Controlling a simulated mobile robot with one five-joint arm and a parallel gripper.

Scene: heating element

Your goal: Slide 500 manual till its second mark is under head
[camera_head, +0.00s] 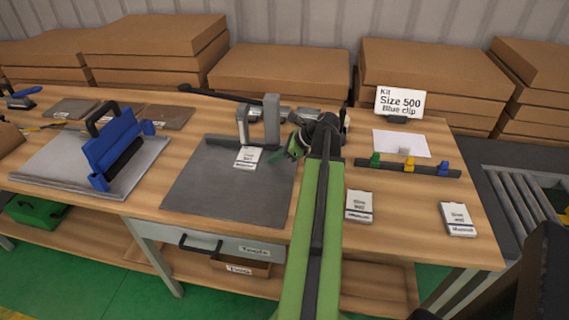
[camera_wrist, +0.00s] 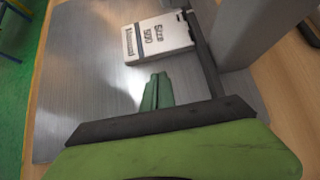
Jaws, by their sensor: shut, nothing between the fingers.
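The white Size 500 manual (camera_head: 246,158) lies flat on a grey metal plate (camera_head: 228,193), near the plate's back edge. In the wrist view the manual (camera_wrist: 158,38) shows its printed label and a dark line across it; I cannot tell which mark is which. A grey upright post (camera_head: 272,118) and a thinner upright part (camera_head: 242,124) stand just behind it. I cannot tell whether any mark is under the head. My gripper (camera_head: 277,158) is shut and empty, low over the plate to the manual's right. In the wrist view its fingertips (camera_wrist: 158,78) are close to the manual's near edge.
A dark bar (camera_wrist: 203,50) runs along the manual's side. Two other manuals (camera_head: 359,206) (camera_head: 457,219) lie on the table to the right. A rail with coloured clips (camera_head: 408,168) and a sign (camera_head: 400,102) are at back right.

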